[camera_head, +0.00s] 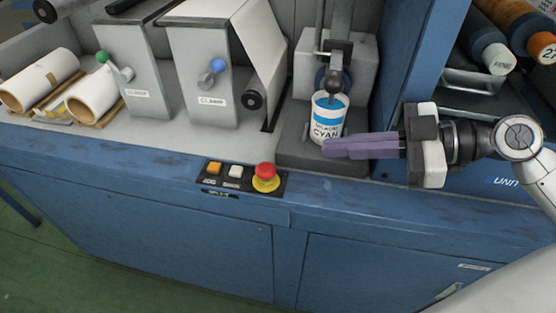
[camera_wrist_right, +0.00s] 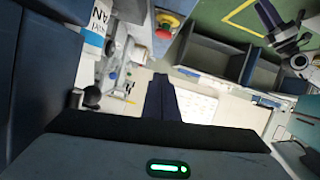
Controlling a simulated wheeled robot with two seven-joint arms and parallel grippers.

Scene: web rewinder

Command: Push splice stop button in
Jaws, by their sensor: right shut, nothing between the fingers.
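The control panel (camera_head: 222,185) sits on the front edge of the blue machine in the head view. It carries an orange button (camera_head: 215,168), a white button (camera_head: 236,171) and a red mushroom button (camera_head: 265,171) on a yellow base. The small label text is hard to read. The red button also shows at the top of the right wrist view (camera_wrist_right: 166,22). My right gripper (camera_head: 328,148) is shut and empty, to the right of the red button and apart from it. Its fingers point left, in front of the cyan can. What seems to be my left gripper (camera_wrist_right: 283,35) shows small in the wrist view.
A white and blue can marked CYAN (camera_head: 328,117) stands close behind my right fingers. Paper rolls (camera_head: 92,96) lie at the far left. Levers with a green knob (camera_head: 102,57) and a blue knob (camera_head: 217,66) stand behind the panel. The space above the panel looks clear.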

